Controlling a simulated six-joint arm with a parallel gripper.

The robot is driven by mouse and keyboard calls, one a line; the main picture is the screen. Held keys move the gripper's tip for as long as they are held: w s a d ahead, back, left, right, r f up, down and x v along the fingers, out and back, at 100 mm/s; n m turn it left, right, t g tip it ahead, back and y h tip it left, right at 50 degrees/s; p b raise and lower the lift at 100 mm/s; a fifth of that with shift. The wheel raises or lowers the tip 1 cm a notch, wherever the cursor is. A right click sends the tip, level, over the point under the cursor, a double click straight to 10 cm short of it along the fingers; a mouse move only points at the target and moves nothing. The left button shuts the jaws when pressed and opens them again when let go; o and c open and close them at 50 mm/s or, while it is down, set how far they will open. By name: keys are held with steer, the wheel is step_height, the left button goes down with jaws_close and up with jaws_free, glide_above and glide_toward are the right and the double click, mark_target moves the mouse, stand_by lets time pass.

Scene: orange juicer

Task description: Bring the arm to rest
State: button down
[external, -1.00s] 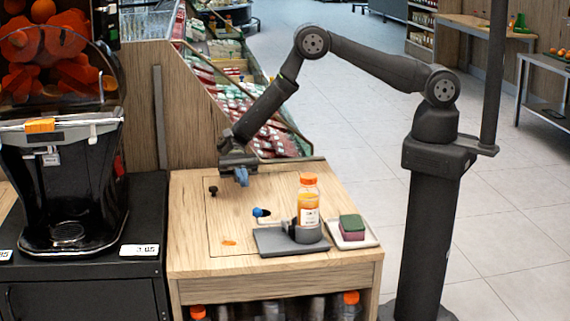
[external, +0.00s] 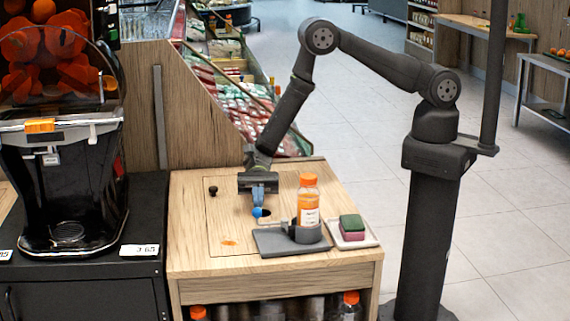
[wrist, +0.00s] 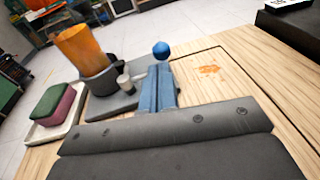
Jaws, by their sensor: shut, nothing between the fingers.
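My gripper (external: 258,199) is shut and empty. It hangs over the wooden counter (external: 195,230), with its blue fingers pointing down, behind and left of the juice bottle. In the external view the fingertips appear right at a small blue ball knob (external: 258,212); I cannot tell whether they touch. The wrist view shows the closed fingers (wrist: 158,85) with the blue knob (wrist: 161,50) beyond their tips. An orange-capped juice bottle (external: 308,203) stands upright in a dark round holder (external: 305,233) on a grey plate (external: 275,243); its orange body (wrist: 84,50) also shows in the wrist view.
A green and dark-pink sponge (external: 352,227) lies on a white tray (external: 362,242) right of the holder. A black knob (external: 213,190) and an orange spill (external: 229,242) are on the counter. The juicer (external: 62,170) stands at left. The counter's left part is mostly clear.

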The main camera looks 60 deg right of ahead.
steer(key=d+m+t+y, duration=0.2)
steer(key=t, duration=0.1)
steer(key=shift+s+m, duration=0.15)
steer(key=shift+m, duration=0.15)
steer(key=shift+s+d+m+t+y, duration=0.2)
steer(key=shift+d+m+t, duration=0.25)
steer(key=shift+m+t, duration=0.35)
steer(key=shift+s+d+m+t+y, duration=0.15)
steer(key=shift+d+m+t+y, duration=0.25)
steer(key=shift+t, duration=0.6)
steer(key=shift+s+d+m+t+y, duration=0.2)
steer(key=shift+d+m+t, duration=0.3)
steer(key=shift+m+t, duration=0.3)
steer(key=shift+w+d, duration=0.1)
steer(key=shift+d, duration=0.15)
